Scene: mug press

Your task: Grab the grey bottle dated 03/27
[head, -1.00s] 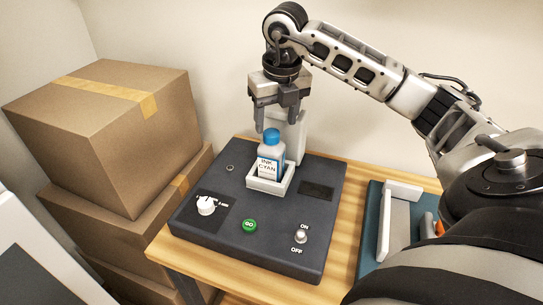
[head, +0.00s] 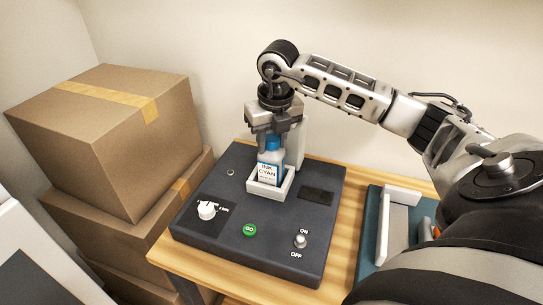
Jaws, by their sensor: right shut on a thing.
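A small grey bottle (head: 269,170) with a blue cap stands upright in the white holder (head: 285,190) on the dark machine. Its label reads "INK CYAN"; I cannot make out a date. My right gripper (head: 272,143) comes down from above and is shut on the bottle at its cap. The fingers hide most of the cap. The bottle's base is hidden by the holder's front wall. My left gripper is not in view.
The machine's panel (head: 226,245) has a white knob (head: 206,210), a green GO button (head: 250,230) and an ON/OFF switch (head: 300,241). A white post stands behind the holder. Cardboard boxes (head: 110,150) are stacked at left. A teal tray (head: 372,235) lies at right.

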